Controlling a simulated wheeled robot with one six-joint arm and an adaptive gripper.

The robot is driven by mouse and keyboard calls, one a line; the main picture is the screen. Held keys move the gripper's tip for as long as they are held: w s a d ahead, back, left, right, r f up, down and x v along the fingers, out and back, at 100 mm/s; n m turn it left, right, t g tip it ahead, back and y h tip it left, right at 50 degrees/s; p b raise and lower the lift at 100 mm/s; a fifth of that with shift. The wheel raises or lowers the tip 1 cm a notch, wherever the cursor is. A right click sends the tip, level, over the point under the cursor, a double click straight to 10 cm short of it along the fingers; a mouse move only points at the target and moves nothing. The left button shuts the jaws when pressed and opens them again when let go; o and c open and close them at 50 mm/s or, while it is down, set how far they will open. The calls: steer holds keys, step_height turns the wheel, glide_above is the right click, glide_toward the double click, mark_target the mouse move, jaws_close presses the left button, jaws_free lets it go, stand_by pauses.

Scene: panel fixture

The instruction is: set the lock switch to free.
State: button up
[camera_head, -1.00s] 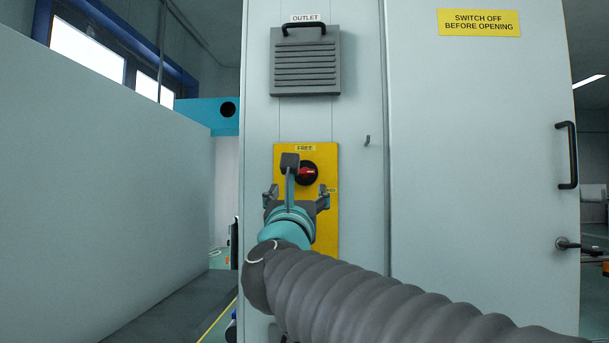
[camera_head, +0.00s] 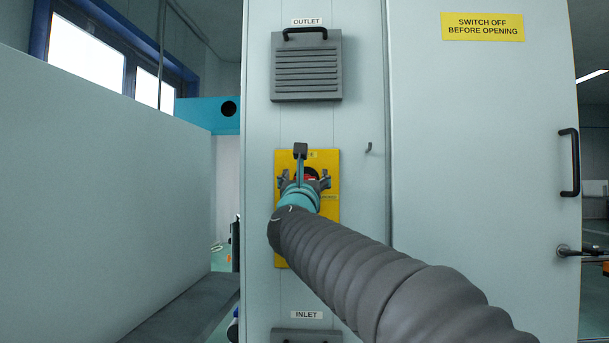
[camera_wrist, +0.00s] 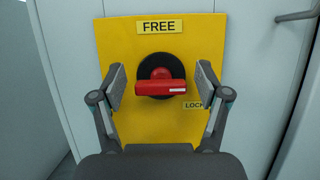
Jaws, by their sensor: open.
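The lock switch is a red handle (camera_wrist: 162,88) on a round black base (camera_wrist: 155,66), mounted on a yellow plate (camera_wrist: 130,35). In the wrist view the handle lies horizontal, with a white mark at its right end. The FREE label (camera_wrist: 160,27) is above the switch and the LOCK label (camera_wrist: 194,105) is to its lower right, partly hidden by a finger. My gripper (camera_wrist: 160,85) is open, one finger on each side of the handle, apparently clear of it. In the head view my gripper (camera_head: 305,182) covers most of the switch.
The yellow plate sits on a pale cabinet between an OUTLET vent (camera_head: 306,66) and an INLET vent (camera_head: 307,335). A small hook (camera_head: 369,148) sticks out to the right. A door with a black handle (camera_head: 569,162) stands further right.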

steer(key=shift+c, duration=0.3)
steer(key=c, duration=1.1)
